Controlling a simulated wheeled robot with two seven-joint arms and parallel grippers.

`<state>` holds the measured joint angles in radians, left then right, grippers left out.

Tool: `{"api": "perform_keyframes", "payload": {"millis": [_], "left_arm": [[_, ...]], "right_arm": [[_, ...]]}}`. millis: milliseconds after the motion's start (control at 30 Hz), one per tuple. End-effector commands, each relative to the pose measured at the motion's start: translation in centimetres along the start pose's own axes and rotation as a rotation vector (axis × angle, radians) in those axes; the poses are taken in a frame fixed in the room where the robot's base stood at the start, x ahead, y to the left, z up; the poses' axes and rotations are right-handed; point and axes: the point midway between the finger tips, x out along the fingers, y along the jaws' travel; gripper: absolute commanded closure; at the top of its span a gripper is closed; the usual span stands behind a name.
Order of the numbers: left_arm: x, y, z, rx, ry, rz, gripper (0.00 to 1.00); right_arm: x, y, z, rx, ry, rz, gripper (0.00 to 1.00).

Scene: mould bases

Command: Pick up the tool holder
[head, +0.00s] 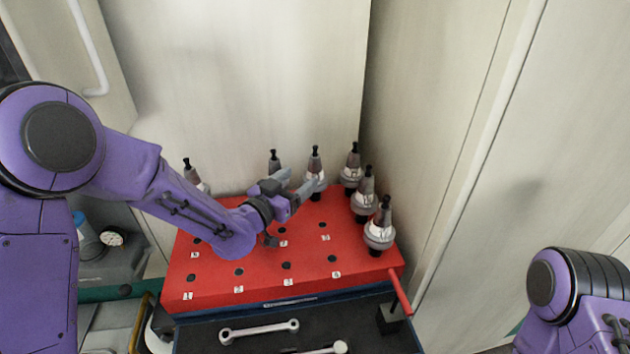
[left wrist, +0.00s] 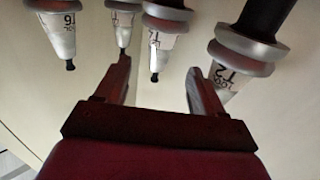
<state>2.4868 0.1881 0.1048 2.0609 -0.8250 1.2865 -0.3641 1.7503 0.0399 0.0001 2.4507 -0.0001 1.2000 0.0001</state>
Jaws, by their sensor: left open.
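Several grey tool holders with white labels and black studs stand upright in the red rack (head: 215,267). They include one at the back middle (head: 315,162), one left of it (head: 274,160) and one at front right (head: 380,230). My left gripper (head: 300,179) is open over the rack, its fingers beside the back middle holder. In the left wrist view, holders appear upside down. One (left wrist: 160,47) shows between the open fingers (left wrist: 160,68), and a T2 holder (left wrist: 232,70) is beside the right finger. I cannot tell whether they touch. My right gripper is out of view.
More holders stand at the back left (head: 192,174) and along the right side (head: 364,195). Empty holes fill the front of the rack. A dark tray below holds a wrench (head: 258,330). Pale walls stand close behind and right. A red handle (head: 400,292) projects at front right.

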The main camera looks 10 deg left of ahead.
Motion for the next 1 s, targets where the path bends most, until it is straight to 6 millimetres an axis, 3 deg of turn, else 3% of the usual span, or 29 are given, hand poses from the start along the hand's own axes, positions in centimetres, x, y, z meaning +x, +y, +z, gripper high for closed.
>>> {"api": "perform_keyframes", "payload": {"millis": [300,567,800,1000], "left_arm": [[4.8,0.0,-0.1,0.0,-0.001,0.0,0.31],[5.4,0.0,0.0,-0.001,-0.001,0.0,0.31],[5.4,0.0,0.0,-0.001,0.0,0.0,1.0],[5.4,0.0,0.0,-0.001,0.0,0.0,1.0]], "right_arm": [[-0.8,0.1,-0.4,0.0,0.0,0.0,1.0],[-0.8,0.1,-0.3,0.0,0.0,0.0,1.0],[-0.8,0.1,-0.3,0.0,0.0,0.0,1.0],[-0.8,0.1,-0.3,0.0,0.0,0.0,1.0]]}}
